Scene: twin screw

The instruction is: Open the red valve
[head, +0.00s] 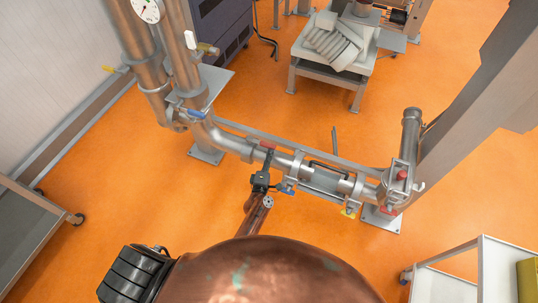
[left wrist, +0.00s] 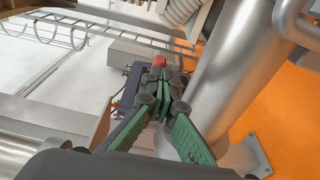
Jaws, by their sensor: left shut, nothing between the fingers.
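A red valve handle (head: 268,145) sits on the steel pipe in the middle of the head view. A red piece (left wrist: 160,62) also shows just beyond my fingertips in the left wrist view. My left gripper (head: 265,168) is just below the red handle in the head view, pointing at it. In the left wrist view its green-padded fingers (left wrist: 160,88) come together at the tips with nothing held. I cannot tell whether the tips touch the handle. My right gripper is not in view.
Other handles are on the pipework: blue (head: 287,189), yellow (head: 348,212) and another red one (head: 389,210). A large beam (head: 470,105) stands at the right. Carts stand at the lower left (head: 35,220) and lower right (head: 482,270). Orange floor is open left of the pipe.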

